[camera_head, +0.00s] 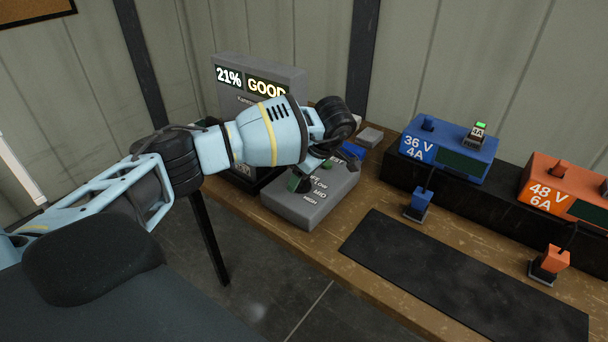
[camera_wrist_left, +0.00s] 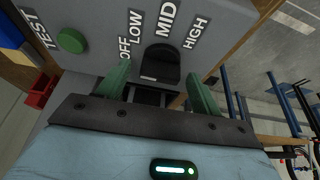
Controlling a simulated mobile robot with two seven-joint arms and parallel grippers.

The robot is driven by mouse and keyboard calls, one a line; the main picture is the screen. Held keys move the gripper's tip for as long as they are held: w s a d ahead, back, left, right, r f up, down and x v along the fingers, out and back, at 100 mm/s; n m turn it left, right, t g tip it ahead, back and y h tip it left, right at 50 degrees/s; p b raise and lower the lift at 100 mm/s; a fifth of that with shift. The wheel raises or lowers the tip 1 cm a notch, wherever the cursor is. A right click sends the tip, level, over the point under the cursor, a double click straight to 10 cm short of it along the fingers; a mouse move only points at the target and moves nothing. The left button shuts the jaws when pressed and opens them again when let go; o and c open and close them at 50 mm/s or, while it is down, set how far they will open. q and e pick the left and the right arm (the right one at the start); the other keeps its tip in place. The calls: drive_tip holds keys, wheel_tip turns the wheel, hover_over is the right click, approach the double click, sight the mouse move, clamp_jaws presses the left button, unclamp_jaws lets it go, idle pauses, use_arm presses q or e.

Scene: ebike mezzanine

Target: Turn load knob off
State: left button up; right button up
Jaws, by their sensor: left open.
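The load box (camera_head: 322,203) is a grey box on the bench with OFF, LOW, MID and HIGH printed on it. In the left wrist view its dark load knob (camera_wrist_left: 160,62) sits just below the MID label. I cannot tell for sure which label the knob points to. My left gripper (camera_head: 311,173) is over the box. Its green fingers are open, one on each side of the knob in the left wrist view (camera_wrist_left: 158,86); contact is not clear. In the head view my gripper and wrist hide the knob. My right gripper is not in view.
A grey display unit (camera_head: 290,75) reading 21% and GOOD stands behind my left arm. A blue 36 V charger (camera_head: 455,150) and an orange 48 V charger (camera_head: 570,185) stand at right. A green TEST button (camera_wrist_left: 71,40) is on the box. A dark mat (camera_head: 455,270) lies clear in front.

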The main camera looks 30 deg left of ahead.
use_arm(q)
drive_tip(key=v, duration=0.7)
drive_tip(key=shift+r, duration=0.4)
drive_tip(key=shift+d, duration=0.15)
